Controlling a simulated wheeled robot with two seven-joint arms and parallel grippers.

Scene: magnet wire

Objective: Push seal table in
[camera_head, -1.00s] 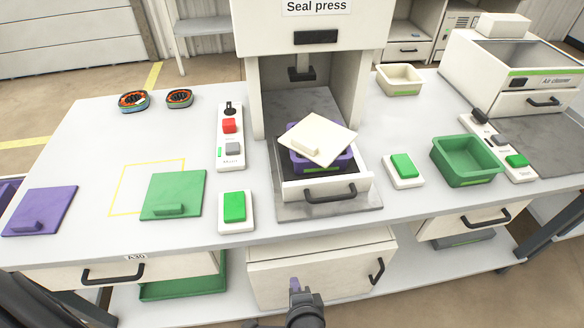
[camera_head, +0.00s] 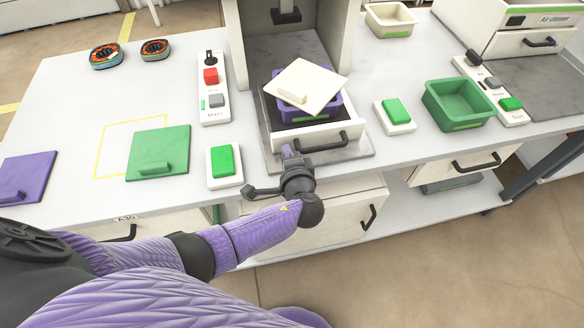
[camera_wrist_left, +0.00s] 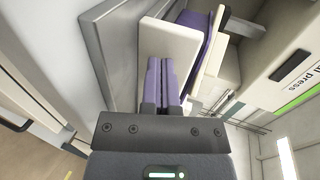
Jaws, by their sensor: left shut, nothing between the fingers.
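The seal table (camera_head: 318,136) is a white drawer-like tray with a black handle (camera_head: 322,144), pulled out at the front of the seal press (camera_head: 240,60). On it sits a purple box (camera_head: 322,112) with a white lid (camera_head: 309,86) lying askew and tilted on top. My left gripper (camera_head: 289,150) is shut and empty, its purple fingertips close to the left part of the table's front. In the left wrist view, the shut fingers (camera_wrist_left: 163,75) point at the white front panel (camera_wrist_left: 172,45); whether they touch it I cannot tell. My right gripper is not in view.
Green-button boxes stand left (camera_head: 224,165) and right (camera_head: 395,115) of the press. A green bin (camera_head: 458,104) is at right. A green lid (camera_head: 158,152) and a purple lid (camera_head: 25,178) lie at left. The main switch panel (camera_head: 213,95) stands beside the press.

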